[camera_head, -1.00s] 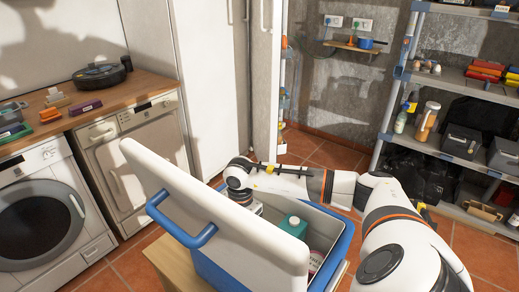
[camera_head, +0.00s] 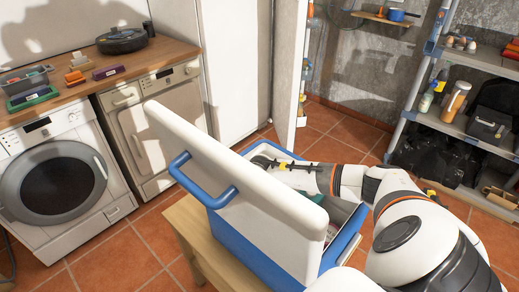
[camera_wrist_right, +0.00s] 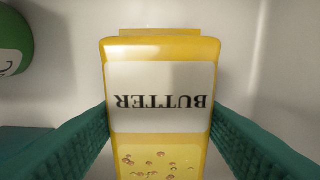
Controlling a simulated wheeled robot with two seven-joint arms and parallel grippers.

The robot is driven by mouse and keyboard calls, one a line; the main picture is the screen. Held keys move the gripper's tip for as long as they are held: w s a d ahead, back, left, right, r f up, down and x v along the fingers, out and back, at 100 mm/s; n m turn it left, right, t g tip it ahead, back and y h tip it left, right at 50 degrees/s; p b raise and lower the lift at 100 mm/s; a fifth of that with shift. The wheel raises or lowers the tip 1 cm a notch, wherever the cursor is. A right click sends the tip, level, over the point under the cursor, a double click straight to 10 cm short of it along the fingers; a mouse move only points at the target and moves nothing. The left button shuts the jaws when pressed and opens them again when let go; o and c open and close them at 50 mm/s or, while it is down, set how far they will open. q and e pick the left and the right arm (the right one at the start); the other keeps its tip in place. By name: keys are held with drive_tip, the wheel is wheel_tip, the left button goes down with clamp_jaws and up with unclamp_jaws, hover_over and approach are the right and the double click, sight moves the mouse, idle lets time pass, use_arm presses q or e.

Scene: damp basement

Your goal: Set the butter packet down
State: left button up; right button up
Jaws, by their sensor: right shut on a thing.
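The yellow butter packet (camera_wrist_right: 160,52) fills the middle of the right wrist view, its white "BUTTER" label upside down. My right gripper (camera_wrist_right: 159,106) has its two teal fingers on either side of the packet and is shut on it. Pale walls surround it, inside the blue and white cooler (camera_head: 245,250). In the head view my right arm reaches into the cooler from the right; the raised white lid (camera_head: 240,175) hides the gripper and packet. I cannot tell whether the packet touches the cooler floor. My left gripper is not in view.
A green rounded thing (camera_wrist_right: 12,42) is at the upper left of the wrist view. The cooler stands on a wooden stool (camera_head: 205,240). Washing machines (camera_head: 58,185) under a wooden counter (camera_head: 105,75) are at left, a metal shelf (camera_head: 465,135) at right.

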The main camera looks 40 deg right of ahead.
drive_tip(key=o, duration=1.1)
drive_tip(key=shift+f, duration=0.15)
drive_tip(key=shift+o, duration=0.2)
wheel_tip(320, 180, up, 12)
drive_tip(key=shift+r, duration=0.2)
